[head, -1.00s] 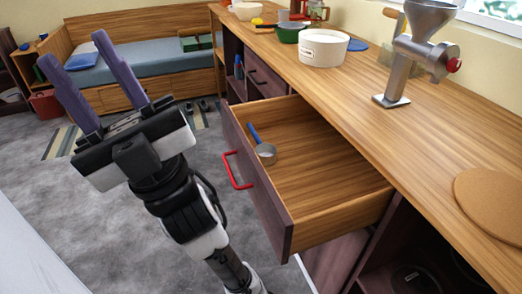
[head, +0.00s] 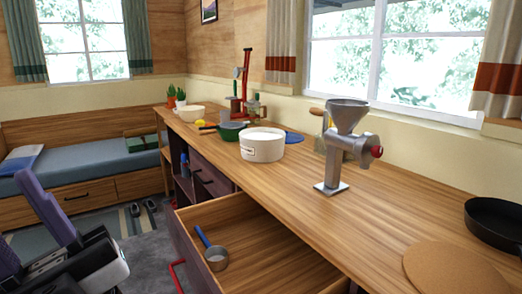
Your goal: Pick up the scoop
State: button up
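The scoop (head: 216,259) has a small metal cup and a blue handle (head: 203,237). It lies inside the open wooden drawer (head: 262,252), near the drawer's front left side, with the handle pointing toward the back left. My gripper (head: 46,210) is at the lower left of the head view, partly cut off by the frame edge. Its two purple fingers point up and stand apart, with nothing between them. It is to the left of the drawer, clear of the scoop.
On the counter (head: 300,205) stand a metal grinder (head: 345,145), a white pot (head: 262,145), a green pan (head: 232,131), a round cork mat (head: 455,270) and a black pan (head: 495,222). A bed (head: 90,165) stands at the back left.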

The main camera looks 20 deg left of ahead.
aim_at(216, 257)
jog(key=i+j+u, duration=0.25)
jog(key=i+j, duration=0.2)
jog(key=j, duration=0.15)
jog(key=i+j+u, duration=0.3)
jog(key=i+j, duration=0.2)
